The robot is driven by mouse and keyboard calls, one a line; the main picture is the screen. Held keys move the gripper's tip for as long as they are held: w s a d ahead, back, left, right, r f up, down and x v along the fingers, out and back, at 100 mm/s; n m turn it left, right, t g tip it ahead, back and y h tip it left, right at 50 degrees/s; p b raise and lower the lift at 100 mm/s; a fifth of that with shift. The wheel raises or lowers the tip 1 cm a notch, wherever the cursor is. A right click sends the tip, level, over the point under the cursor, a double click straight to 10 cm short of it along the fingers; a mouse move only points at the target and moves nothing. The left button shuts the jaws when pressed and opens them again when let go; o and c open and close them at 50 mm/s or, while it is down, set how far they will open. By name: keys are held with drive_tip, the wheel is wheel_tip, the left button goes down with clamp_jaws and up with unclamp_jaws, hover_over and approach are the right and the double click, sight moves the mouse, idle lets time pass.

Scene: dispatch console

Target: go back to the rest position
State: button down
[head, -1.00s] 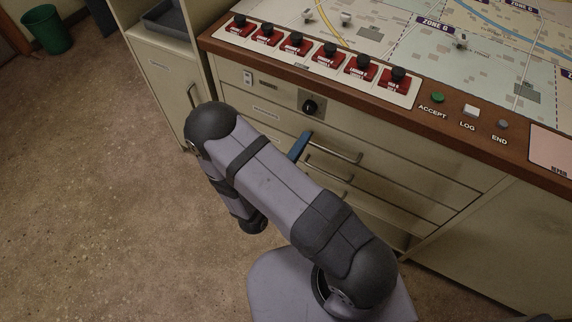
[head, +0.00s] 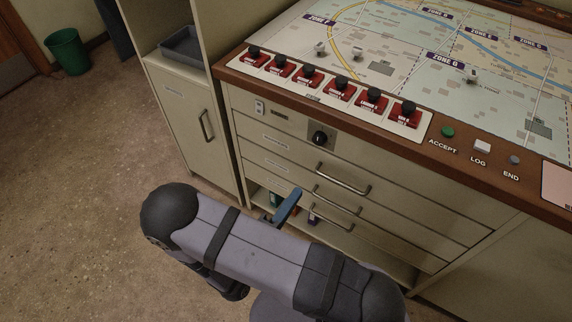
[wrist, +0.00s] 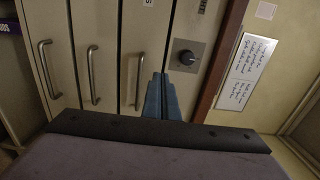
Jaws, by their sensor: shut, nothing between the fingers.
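My gripper (head: 294,194) shows in the head view as blue fingers past my grey arm, in front of the lower drawers of the console (head: 300,150). In the wrist view the two blue fingers (wrist: 162,85) lie together, shut with nothing between them. They point toward the drawer fronts and the black knob (wrist: 187,57), apart from them as far as I can tell. The rest of my gripper is hidden behind the arm in the head view.
The console top carries a zone map (head: 440,60), red switches (head: 340,90) and a green ACCEPT button (head: 447,132). Drawer handles (head: 342,186) stick out at the front. A cabinet (head: 190,110) with a grey tray (head: 185,45) stands left. A green bin (head: 67,52) is far left. Floor at left is clear.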

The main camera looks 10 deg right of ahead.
drive_tip(key=s+d+r+m+g+h, duration=0.25)
drive_tip(key=s+d+m+g, duration=0.6)
drive_tip(key=m, duration=0.75)
drive_tip(key=s+a+m+g+y, duration=0.1)
drive_tip(key=s+m+g+y, duration=0.3)
drive_tip(key=m, duration=0.5)
drive_tip(key=s+a+m+g+y, duration=0.1)
drive_tip(key=s+m+g+y, duration=0.1)
drive_tip(key=m+g+y, duration=0.5)
drive_tip(key=w+a+r+m+t+y+p, duration=0.1)
drive_tip(key=w+a+r+m+t+y, duration=0.15)
drive_tip(key=m, duration=0.45)
drive_tip(key=w+a+r+m+t+y+p, duration=0.1)
drive_tip(key=w+r+m+t+y, duration=0.1)
drive_tip(key=w+m+t, duration=0.3)
wheel_tip(320, 180, up, 18)
drive_tip(key=s+m+p, duration=0.1)
drive_tip(key=s+p, duration=0.1)
drive_tip(key=p, duration=1.6)
drive_tip(key=shift+s+a+r+g, duration=0.15)
drive_tip(key=shift+s+g, duration=0.05)
drive_tip(key=shift+g, duration=0.2)
